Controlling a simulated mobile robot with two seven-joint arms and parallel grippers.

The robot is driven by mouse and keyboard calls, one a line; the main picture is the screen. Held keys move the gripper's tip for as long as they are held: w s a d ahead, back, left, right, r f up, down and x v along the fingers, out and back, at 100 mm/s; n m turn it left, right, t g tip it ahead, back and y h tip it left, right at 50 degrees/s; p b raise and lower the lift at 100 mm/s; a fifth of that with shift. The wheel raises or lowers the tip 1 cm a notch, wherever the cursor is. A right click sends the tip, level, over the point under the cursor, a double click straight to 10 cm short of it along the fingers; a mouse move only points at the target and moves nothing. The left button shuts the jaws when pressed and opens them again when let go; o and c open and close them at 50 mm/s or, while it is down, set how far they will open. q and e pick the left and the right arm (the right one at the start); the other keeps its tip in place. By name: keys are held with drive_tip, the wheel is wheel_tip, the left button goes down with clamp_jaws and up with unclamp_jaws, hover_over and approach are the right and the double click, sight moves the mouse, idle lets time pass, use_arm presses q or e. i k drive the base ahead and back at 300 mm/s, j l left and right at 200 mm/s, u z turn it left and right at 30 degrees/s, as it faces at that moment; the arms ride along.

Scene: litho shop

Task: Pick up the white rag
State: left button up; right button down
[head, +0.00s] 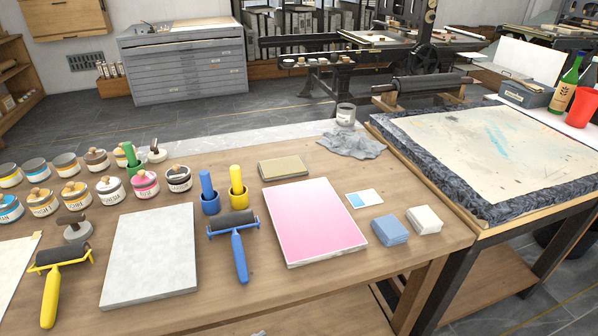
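The white rag (425,220) is a small folded off-white pad lying flat on the wooden table (330,285), near its right front corner. A similar folded blue rag (389,230) lies just to its left. The top and front side of the white rag are in plain view, and nothing lies on it. Neither of my grippers shows in the head view.
A pink slab (312,220) and a small blue-and-white card (364,198) lie left of the rags. A crumpled grey cloth (350,145) lies farther back. A blue-handled roller (237,245) and several ink tins are farther left. A stone-topped bench (480,150) stands at right.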

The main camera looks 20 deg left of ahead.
sight(422, 219)
drive_tip(key=i+l, duration=0.1)
drive_tip(key=l, duration=0.2)
drive_tip(key=i+l, duration=0.15)
drive_tip(key=l, duration=0.2)
drive_tip(key=i+l, duration=0.1)
drive_tip(key=l, duration=0.2)
drive_tip(key=i+l, duration=0.1)
drive_tip(key=l, duration=0.2)
drive_tip(key=i+l+u, duration=0.1)
drive_tip(key=l+u, duration=0.55)
drive_tip(key=i, duration=0.05)
